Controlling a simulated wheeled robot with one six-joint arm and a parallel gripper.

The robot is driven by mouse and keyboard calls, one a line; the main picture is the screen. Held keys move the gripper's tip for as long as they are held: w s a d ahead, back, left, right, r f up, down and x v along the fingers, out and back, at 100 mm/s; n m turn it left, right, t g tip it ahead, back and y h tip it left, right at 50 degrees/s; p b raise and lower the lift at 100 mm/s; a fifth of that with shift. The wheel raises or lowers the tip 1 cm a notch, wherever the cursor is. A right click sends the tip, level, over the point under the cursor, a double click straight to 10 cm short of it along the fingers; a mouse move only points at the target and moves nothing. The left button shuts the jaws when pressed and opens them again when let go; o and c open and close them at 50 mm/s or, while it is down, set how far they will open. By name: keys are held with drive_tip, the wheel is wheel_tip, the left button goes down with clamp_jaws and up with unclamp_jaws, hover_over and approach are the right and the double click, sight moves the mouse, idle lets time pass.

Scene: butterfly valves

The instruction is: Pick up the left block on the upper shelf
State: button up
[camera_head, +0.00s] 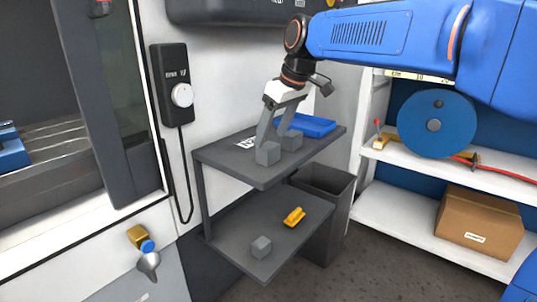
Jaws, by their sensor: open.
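The left block (268,154) is a small grey cube on the dark grey upper shelf (262,177), near its front edge. A second grey block (292,141) stands just right of and behind it. My gripper (276,137) points down over the upper shelf and is open. Its left finger comes down at the left block and overlaps its top in the picture. Its right finger comes down near the second block. I cannot tell whether either finger touches a block.
A blue tray (312,126) and a white label (246,143) lie on the upper shelf. The lower shelf holds a grey block (261,246) and a yellow object (294,217). A dark bin (325,184) stands behind. A wall-hung control box (175,85) with a cable is left.

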sight(269, 145)
drive_tip(key=shift+s+d+x, duration=0.1)
drive_tip(key=shift+s+x, duration=0.05)
drive_tip(key=shift+x, duration=0.75)
drive_tip(key=shift+s+d+x, duration=0.1)
drive_tip(key=shift+s+x, duration=0.05)
drive_tip(key=shift+x, duration=0.7)
drive_tip(key=shift+s+x, duration=0.15)
drive_tip(key=shift+x, duration=0.75)
drive_tip(key=shift+f, duration=0.15)
drive_tip(key=c, duration=1.4)
